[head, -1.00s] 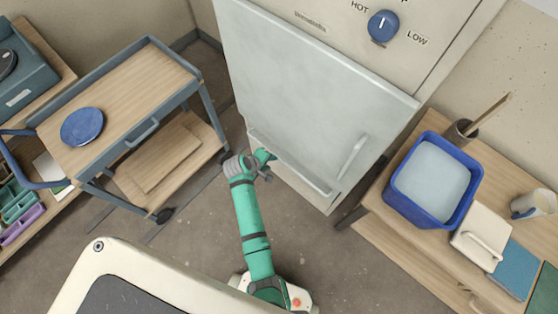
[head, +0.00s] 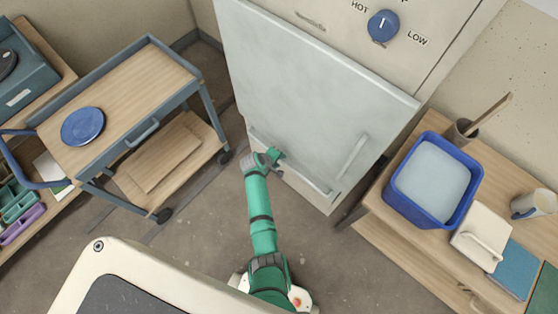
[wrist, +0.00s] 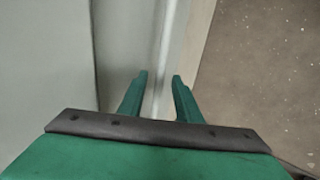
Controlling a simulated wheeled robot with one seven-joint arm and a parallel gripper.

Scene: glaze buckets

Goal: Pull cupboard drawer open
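The pale grey cupboard (head: 310,100) stands in the middle of the head view, with its large door shut. A low drawer lies under the door, and its long bar handle (head: 308,180) runs along the front; the drawer looks shut. My green gripper (head: 279,157) is at the left part of this handle. In the wrist view my gripper (wrist: 160,77) has its two fingers apart. A pale strip of the cupboard front, probably the handle, runs between and beyond them. I cannot tell whether the fingers touch it.
A wooden cart (head: 120,115) with a blue plate (head: 82,126) stands left. A wooden table (head: 388,233) with a blue tub (head: 405,209) stands right. The door's upright handle (head: 352,157) is right of my gripper. Bare floor (head: 200,225) lies in front.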

